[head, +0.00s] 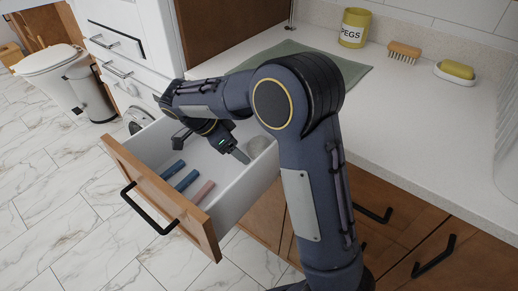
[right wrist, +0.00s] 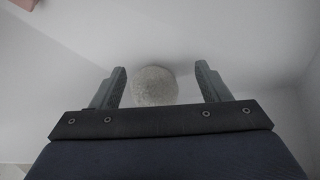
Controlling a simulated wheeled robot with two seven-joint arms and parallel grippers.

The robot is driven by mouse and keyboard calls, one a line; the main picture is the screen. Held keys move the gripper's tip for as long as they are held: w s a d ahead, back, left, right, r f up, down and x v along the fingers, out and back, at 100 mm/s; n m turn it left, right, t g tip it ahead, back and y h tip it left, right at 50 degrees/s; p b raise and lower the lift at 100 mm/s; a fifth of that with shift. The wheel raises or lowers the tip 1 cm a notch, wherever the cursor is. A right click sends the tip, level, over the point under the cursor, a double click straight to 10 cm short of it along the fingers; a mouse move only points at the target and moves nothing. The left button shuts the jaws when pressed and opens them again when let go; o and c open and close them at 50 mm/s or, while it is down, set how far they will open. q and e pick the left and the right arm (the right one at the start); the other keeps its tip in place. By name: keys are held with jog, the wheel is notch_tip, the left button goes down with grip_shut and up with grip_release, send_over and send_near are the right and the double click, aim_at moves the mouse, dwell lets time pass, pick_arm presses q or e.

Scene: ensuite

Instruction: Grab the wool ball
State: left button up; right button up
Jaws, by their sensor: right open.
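The wool ball (right wrist: 154,86) is pale grey-white and round. It lies in the open drawer (head: 203,211), near the drawer's right inner side, and in the head view the ball (head: 258,146) is partly hidden by my arm. My right gripper (head: 240,155) reaches down into the drawer beside the ball. In the right wrist view the right gripper (right wrist: 162,85) is open, with one finger on each side of the ball and a gap to each. The ball's near lower part is hidden by the gripper body. My left gripper does not show.
Blue and pink rolled items (head: 186,180) lie in the drawer's front part. The drawer walls stand close around my gripper. The counter (head: 420,130) above holds a green mat (head: 342,68), a yellow pegs tin (head: 354,27), a brush (head: 404,51) and a soap dish (head: 455,74).

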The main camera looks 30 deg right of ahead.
aim_at(252, 143)
jog(key=d, duration=0.1)
jog(key=s+d, duration=0.1)
jog(key=d, duration=0.1)
jog(key=d+f+b, duration=0.1)
jog(key=d, duration=0.1)
jog(key=shift+s+d, duration=0.2)
jog(key=shift+s, duration=0.1)
jog(key=shift+c, duration=0.2)
jog(key=c, duration=0.7)
jog(key=shift+o, duration=0.2)
jog(key=shift+a, duration=0.1)
